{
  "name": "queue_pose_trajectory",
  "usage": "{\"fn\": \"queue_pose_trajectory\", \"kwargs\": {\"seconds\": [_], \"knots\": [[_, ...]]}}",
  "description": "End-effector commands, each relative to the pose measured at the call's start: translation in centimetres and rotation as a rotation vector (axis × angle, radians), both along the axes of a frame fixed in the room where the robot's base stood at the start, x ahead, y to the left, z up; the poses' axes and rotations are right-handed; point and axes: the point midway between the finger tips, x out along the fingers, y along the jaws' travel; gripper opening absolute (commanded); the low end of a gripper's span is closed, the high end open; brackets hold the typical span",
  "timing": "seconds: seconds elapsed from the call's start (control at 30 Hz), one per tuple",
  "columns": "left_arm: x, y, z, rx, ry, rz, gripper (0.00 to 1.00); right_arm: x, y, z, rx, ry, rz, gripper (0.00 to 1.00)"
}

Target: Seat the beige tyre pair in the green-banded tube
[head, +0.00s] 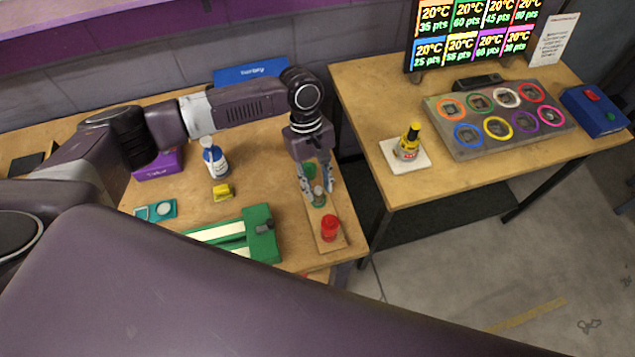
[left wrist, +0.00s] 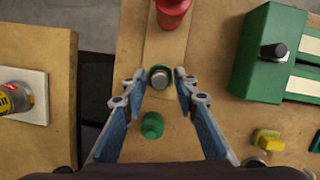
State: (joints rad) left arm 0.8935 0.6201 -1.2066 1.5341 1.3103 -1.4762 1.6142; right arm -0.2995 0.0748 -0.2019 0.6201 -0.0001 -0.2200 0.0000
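My left gripper (head: 318,197) points down over a narrow wooden board. In the left wrist view its fingers (left wrist: 160,88) stand apart, on either side of a small round piece with a grey top and dark green rim (left wrist: 159,77). A gap shows on each side. That opening is far from my left gripper. I cannot clearly make out a beige tyre pair. My right gripper is not in view.
A green slotted fixture (head: 263,235) stands close by. A yellow-capped bottle (head: 410,142) sits on the right table. A gap separates the tables.

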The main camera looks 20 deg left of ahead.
Motion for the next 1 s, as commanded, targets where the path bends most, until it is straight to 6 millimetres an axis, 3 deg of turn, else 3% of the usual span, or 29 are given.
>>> {"fn": "queue_pose_trajectory", "kwargs": {"seconds": [0.33,0.47,0.8,1.0], "knots": [[0.1,0.1,0.2,0.000,-0.001,0.000,0.33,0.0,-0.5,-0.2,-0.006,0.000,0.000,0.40],[0.2,0.1,1.2,0.000,-0.006,-0.001,0.33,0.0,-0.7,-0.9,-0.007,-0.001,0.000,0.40],[1.6,1.5,8.3,-0.001,-0.006,0.001,0.33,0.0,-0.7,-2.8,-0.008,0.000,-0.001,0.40],[2.2,2.1,11.5,-0.001,-0.003,0.001,0.33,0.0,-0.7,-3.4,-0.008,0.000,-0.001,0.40]]}}
